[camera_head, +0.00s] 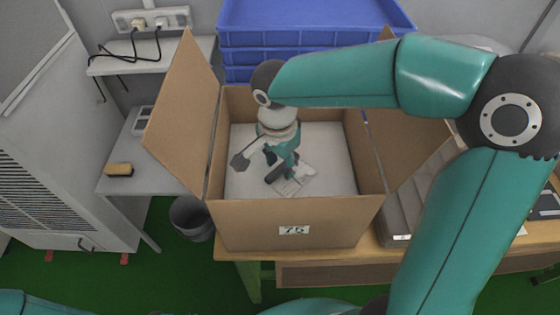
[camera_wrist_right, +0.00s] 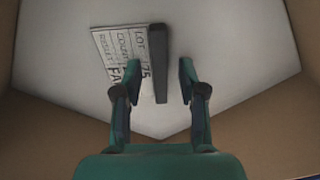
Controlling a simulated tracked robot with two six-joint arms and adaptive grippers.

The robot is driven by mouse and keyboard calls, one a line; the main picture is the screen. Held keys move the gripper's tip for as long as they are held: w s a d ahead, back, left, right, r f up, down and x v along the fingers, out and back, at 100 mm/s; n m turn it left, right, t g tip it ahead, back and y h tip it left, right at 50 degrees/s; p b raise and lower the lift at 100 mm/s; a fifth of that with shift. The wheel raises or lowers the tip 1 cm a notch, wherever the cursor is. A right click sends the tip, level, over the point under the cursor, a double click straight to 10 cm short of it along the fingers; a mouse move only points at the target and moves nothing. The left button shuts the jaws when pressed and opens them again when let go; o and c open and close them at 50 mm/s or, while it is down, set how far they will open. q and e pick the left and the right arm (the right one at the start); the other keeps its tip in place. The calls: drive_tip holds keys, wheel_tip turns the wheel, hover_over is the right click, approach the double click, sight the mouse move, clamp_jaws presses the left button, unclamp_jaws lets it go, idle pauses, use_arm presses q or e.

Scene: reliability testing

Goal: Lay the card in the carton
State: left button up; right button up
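The carton (camera_head: 235,226) is an open brown cardboard box marked 75, standing on a wooden bench. My right gripper (camera_head: 278,168) reaches down inside it. In the right wrist view its two fingers (camera_wrist_right: 158,78) are apart, with a gap on both sides of a dark bar (camera_wrist_right: 160,75). The white printed card (camera_wrist_right: 113,52), with LOT 175 lettering, lies on the carton's pale floor beside and partly behind the bar. In the head view part of the card (camera_head: 289,187) shows below the gripper. I cannot tell what the bar is. My left gripper is out of view.
The carton's side flaps (camera_head: 184,110) stand outward. Blue crates (camera_head: 300,30) are stacked behind. Grey trays (camera_head: 405,210) sit right of the carton. A side table on the left holds a yellowish block (camera_head: 119,169); a bin (camera_head: 190,217) stands on the green floor.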

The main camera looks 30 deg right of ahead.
sight(278, 172)
wheel_tip(278, 172, up, 12)
drive_tip(key=a+p, duration=0.1)
drive_tip(key=shift+s, duration=0.4)
idle(0.6)
